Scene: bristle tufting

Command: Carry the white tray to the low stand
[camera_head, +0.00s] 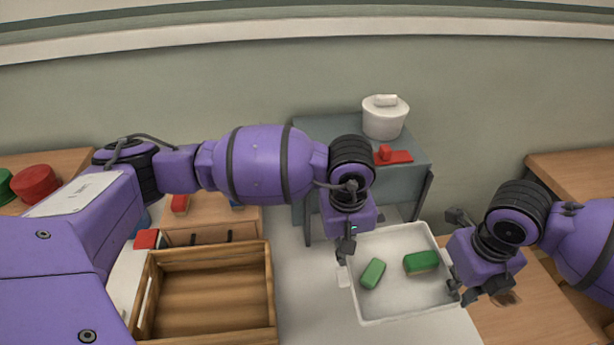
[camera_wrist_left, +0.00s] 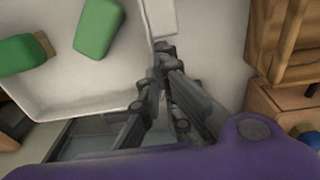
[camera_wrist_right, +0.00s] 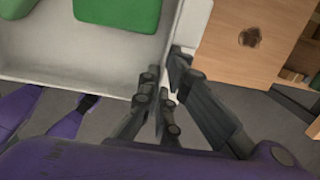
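The white tray (camera_head: 386,318) is a shallow open box holding two green blocks (camera_head: 373,273) (camera_head: 420,262). It looks level. My left gripper (camera_head: 345,252) is at its left side, beside a small white tab; in the left wrist view (camera_wrist_left: 163,50) its fingertips are close together at the tray's edge. My right gripper (camera_head: 465,292) is at the tray's right side; in the right wrist view (camera_wrist_right: 166,72) its fingers are closed in on the edge, partly hiding it. A grey-blue stand (camera_head: 325,130) is behind the tray, against the wall.
A white lidded pot (camera_head: 384,117) and a red item (camera_head: 390,156) occupy the stand's right part; its left part is largely behind my left arm. A wooden crate (camera_head: 268,300) is left of the tray. A wooden surface (camera_head: 535,315) lies right of it.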

